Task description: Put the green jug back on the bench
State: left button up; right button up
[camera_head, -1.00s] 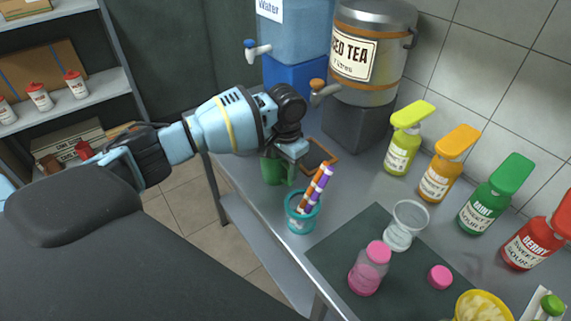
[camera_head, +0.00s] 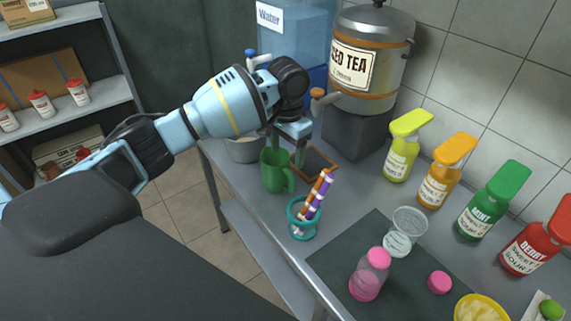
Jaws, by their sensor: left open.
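The green jug (camera_head: 273,172) stands upright on the grey bench (camera_head: 340,209), near its front edge and left of the teal cup. Its handle is on the right side. My left gripper (camera_head: 289,150) is open, just above and right of the jug, with its fingers pointing down. A finger shows close to the jug's handle side, and I cannot tell whether it touches. My right gripper is not in view.
A teal cup (camera_head: 302,228) with striped straws stands right in front of the jug. A grey pot (camera_head: 243,150) is behind-left, and a brown-framed tray (camera_head: 318,163) lies to the right. A pink-capped bottle (camera_head: 369,280) stands on the dark mat (camera_head: 335,255).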

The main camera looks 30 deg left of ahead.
pick_arm(q)
jog(key=shift+r, duration=2.1)
